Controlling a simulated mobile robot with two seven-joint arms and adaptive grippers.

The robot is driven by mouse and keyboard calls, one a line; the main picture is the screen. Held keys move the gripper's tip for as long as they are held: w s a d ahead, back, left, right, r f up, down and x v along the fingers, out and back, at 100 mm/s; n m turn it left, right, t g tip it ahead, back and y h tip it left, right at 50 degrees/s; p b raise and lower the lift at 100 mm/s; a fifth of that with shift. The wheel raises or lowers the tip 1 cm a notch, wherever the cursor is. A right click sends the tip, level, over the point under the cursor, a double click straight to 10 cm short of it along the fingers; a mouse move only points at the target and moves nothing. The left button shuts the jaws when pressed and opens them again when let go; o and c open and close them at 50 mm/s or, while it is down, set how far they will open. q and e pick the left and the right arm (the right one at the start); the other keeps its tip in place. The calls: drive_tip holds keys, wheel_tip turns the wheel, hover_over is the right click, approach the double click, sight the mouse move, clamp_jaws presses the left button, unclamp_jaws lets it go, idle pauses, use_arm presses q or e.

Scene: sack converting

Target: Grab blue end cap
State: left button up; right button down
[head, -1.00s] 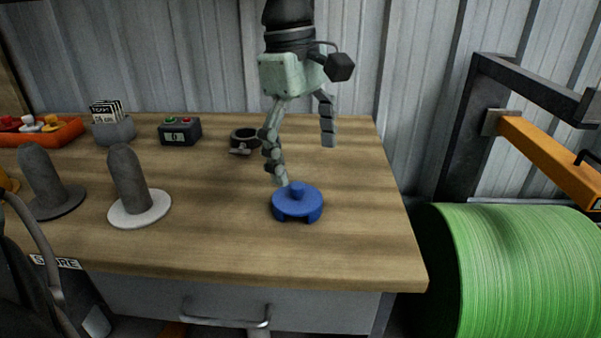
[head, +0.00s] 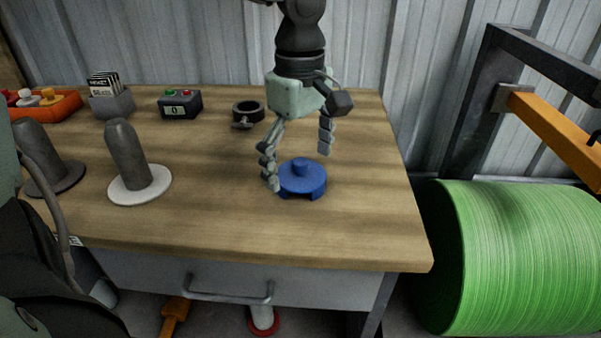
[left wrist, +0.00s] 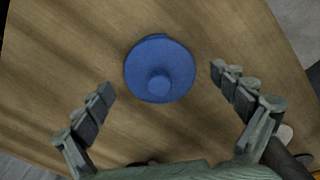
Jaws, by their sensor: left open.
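The blue end cap (head: 302,179) is a round disc with a short knob on top, lying on the wooden table (head: 225,220) near its right side. My left gripper (head: 298,168) is open and above the cap. In the head view one finger is at the cap's left and the other behind it on the right. In the left wrist view the cap (left wrist: 160,70) lies ahead of and between the spread fingertips (left wrist: 161,78), with table showing on both sides. My right gripper cannot be made out.
Two grey posts on round bases, one white (head: 140,186), one dark (head: 55,176), stand at the left. A black ring clamp (head: 248,112), a button box (head: 180,104), a card holder (head: 112,103) and an orange tray (head: 50,106) line the back.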

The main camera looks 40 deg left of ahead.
use_arm(q)
drive_tip(key=shift+r, duration=0.1)
drive_tip(key=c, duration=1.3)
drive_tip(key=shift+s, duration=0.15)
drive_tip(key=c, duration=0.3)
